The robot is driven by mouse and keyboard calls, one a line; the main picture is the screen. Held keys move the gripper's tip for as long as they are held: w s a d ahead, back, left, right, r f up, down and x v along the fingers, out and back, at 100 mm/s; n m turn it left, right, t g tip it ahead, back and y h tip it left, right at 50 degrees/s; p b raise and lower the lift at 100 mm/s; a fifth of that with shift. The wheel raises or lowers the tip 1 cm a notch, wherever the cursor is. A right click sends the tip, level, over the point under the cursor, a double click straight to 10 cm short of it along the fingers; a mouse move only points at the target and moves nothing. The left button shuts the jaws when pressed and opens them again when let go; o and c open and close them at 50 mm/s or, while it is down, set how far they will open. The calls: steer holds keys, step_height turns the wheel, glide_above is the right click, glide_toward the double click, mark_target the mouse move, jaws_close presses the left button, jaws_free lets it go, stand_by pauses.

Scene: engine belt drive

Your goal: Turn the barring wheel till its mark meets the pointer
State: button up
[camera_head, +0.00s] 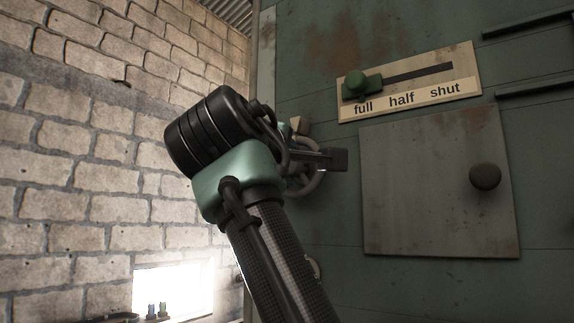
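The barring wheel (316,184) seems to be the pale grey ring at mid-picture, on the green panel's left part. My arm hides most of it; only a curved stretch of rim shows. A small beige pointed piece (299,124) sits just above it and may be the pointer. I cannot make out the wheel's mark. My gripper (334,159) is at the wheel's upper right, seen side-on as a dark block. I cannot tell whether it touches the rim, or whether its fingers are open or shut.
A slider plate (432,72) reads full, half, shut; its green knob (356,84) stands at full. Below it is a grey door (425,190) with a round dark knob (485,177). A brick wall (80,170) and a bright opening (185,288) lie to the left.

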steer(key=b+v, duration=0.8)
steer(key=v, duration=0.5)
